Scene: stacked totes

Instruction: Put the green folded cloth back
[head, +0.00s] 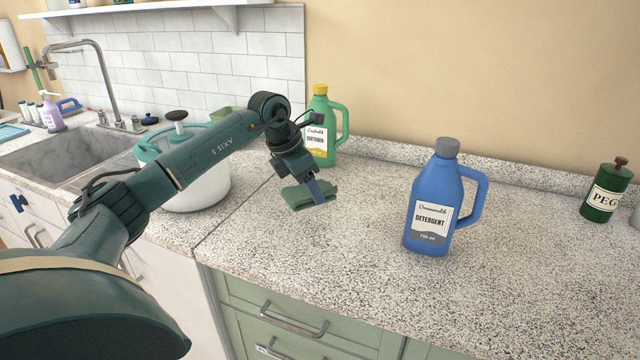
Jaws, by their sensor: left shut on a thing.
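The left gripper is shut on the cloth and points downward. I cannot tell for sure whether the cloth touches the counter. My left arm reaches in from the left and passes in front of the white pot. My right gripper is not in view.
A blue detergent bottle (430,205) stands to the right of the cloth. A green softener bottle (322,130) stands behind it. A white pot (205,185), a sink (60,150) and a dark green peg jar (604,192) are also on the counter. The counter's front right is clear.

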